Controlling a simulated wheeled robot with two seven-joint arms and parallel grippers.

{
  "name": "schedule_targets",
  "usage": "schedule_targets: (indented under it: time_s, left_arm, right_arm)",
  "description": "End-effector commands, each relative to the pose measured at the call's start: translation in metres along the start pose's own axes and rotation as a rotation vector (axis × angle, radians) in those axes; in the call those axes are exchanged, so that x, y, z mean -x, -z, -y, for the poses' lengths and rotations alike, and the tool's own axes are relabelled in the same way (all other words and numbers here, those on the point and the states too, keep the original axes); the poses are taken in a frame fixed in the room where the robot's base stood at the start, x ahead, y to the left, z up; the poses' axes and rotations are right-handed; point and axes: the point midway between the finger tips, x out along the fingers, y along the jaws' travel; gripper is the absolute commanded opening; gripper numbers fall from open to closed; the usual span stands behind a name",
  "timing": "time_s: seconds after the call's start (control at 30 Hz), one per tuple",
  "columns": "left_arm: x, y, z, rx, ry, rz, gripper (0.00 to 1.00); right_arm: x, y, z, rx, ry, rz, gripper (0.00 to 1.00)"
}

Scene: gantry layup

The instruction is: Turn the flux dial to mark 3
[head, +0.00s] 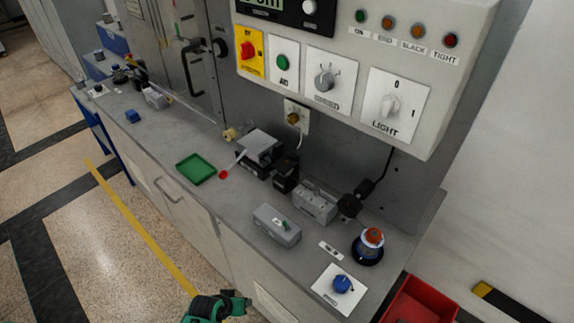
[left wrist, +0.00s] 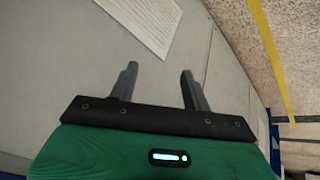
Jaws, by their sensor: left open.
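A blue knob (head: 342,284) stands on a white square plate at the near right end of the grey bench. It looks like the flux dial, but its label and marks are too small to read. My left gripper (left wrist: 160,68) is open and empty in the left wrist view, with a cabinet front beyond its fingers. In the head view my left gripper (head: 240,302) is at the bottom edge, in front of the bench and left of the blue knob, apart from it. My right gripper is not in view.
A red bin (head: 420,301) is at the lower right. A control panel (head: 350,60) overhangs the bench. A green tray (head: 196,168) lies farther left.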

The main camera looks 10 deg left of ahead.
Motion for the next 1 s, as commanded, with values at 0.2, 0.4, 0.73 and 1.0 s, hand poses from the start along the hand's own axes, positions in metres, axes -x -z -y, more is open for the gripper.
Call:
schedule_targets:
  time_s: [0.2,0.4,0.73,1.0]
  left_arm:
    - [0.081,0.090,-0.040,0.016,-0.103,-0.116,0.49]
    - [0.139,0.127,-0.064,0.006,-0.166,-0.176,0.49]
    - [0.185,0.229,-0.098,0.122,-0.377,-0.375,0.49]
    - [0.253,0.352,-0.125,0.306,-0.688,-0.604,0.49]
  right_arm:
    - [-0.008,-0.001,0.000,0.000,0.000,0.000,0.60]
    - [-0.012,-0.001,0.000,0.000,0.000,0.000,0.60]
    - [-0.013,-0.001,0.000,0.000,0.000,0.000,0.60]
    - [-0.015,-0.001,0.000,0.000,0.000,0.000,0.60]
